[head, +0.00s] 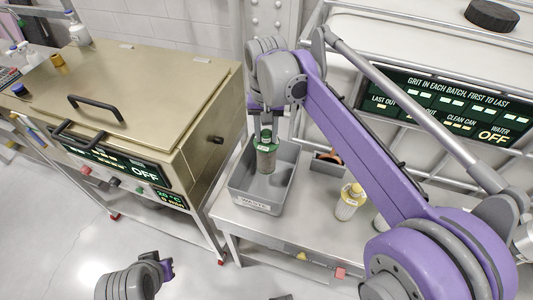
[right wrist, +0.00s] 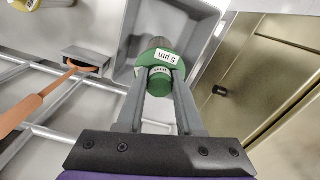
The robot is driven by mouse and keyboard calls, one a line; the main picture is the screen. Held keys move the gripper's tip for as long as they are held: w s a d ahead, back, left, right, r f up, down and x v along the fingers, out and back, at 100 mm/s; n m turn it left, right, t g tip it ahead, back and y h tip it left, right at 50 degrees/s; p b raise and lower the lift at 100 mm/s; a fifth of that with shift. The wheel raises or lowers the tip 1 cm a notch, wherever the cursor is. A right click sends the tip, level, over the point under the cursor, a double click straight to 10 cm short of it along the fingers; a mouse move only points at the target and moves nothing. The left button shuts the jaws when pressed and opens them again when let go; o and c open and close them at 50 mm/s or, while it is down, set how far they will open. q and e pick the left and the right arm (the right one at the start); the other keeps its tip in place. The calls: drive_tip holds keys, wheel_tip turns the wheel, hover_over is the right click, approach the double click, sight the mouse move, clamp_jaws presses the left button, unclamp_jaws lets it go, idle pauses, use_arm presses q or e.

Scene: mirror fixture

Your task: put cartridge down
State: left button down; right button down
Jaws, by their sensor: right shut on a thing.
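The cartridge (head: 266,160) has a green top and a grey body, and is upright in the head view. My right gripper (head: 266,130) is shut on its green top from above. The right wrist view shows the fingers (right wrist: 160,85) on either side of the green cap (right wrist: 160,60), which has a white "5 µm" label. The cartridge is within the outline of an open grey bin (head: 242,190) whose front label seems to read "WASTE". I cannot tell whether its base touches the bin floor. My left gripper (head: 165,268) is low at the left, its fingers unclear.
A yellow-capped bottle (head: 349,203) stands on the bench right of the bin. A small grey holder (head: 325,165) with an orange-handled tool (right wrist: 35,102) is beside the bin. A large beige cabinet (head: 130,90) with black handles stands close on the left. A rail frame is behind.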

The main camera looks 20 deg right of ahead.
sight(266, 143)
drive_tip(key=f, duration=0.4)
drive_tip(key=shift+s, duration=0.2)
drive_tip(key=shift+f+b, duration=0.3)
drive_tip(key=shift+f, duration=1.65)
drive_tip(key=shift+w+f, duration=0.1)
drive_tip(key=c, duration=0.5)
unclamp_jaws()
drive_tip(key=shift+c, duration=0.2)
